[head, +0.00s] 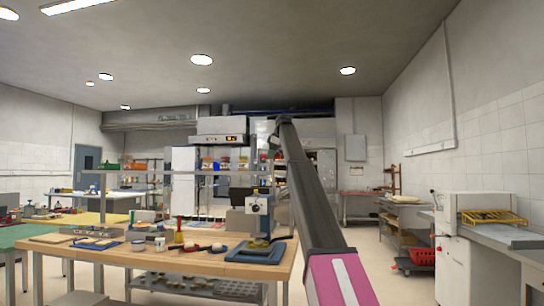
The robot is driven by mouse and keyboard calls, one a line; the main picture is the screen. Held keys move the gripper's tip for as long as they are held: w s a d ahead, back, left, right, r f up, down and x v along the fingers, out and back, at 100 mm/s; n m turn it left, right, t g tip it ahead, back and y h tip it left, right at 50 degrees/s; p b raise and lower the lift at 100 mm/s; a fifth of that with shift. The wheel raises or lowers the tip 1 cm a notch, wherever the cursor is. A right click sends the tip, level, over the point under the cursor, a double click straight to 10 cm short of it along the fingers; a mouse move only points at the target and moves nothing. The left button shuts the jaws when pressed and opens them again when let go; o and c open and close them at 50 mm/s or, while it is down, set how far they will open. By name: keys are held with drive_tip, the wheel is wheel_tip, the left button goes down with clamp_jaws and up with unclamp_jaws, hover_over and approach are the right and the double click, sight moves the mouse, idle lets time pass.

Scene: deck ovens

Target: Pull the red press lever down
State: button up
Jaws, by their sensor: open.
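A small press (258,208) with a pale head and blue column stands on a blue base (252,253) near the right end of a wooden worktable. I cannot make out a red lever on it; my arm passes close to its right side. A red upright handle-like thing (179,224) with a yellow foot stands apart, left of the press. My arm rises from the bottom right to the upper middle. Its far end is small and dark there, and I cannot make out gripper jaws.
The wooden table (205,262) holds small jars, trays and tools. A shelf (175,172) rises behind it. A white machine (468,214) and a counter stand at right, with a red basket (421,256) on a low rack. Floor shows between table and counter.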

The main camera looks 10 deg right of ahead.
drive_tip(key=shift+f, duration=0.1)
clamp_jaws()
drive_tip(key=s+a+f+n+t+h, duration=0.1)
drive_tip(key=s+a+f+t, duration=0.15)
drive_tip(key=s+f, duration=0.35)
drive_tip(key=s+a+f+t, duration=0.1)
drive_tip(key=s+f+t, duration=0.2)
drive_tip(key=s+f, duration=0.35)
wheel_tip(320, 180, down, 20)
drive_tip(key=s+a+n+t+h, duration=0.1)
drive_tip(key=s+n+t, duration=0.1)
drive_tip(key=t, duration=0.4)
drive_tip(key=shift+s+a+f, duration=0.15)
drive_tip(key=shift+s, duration=0.05)
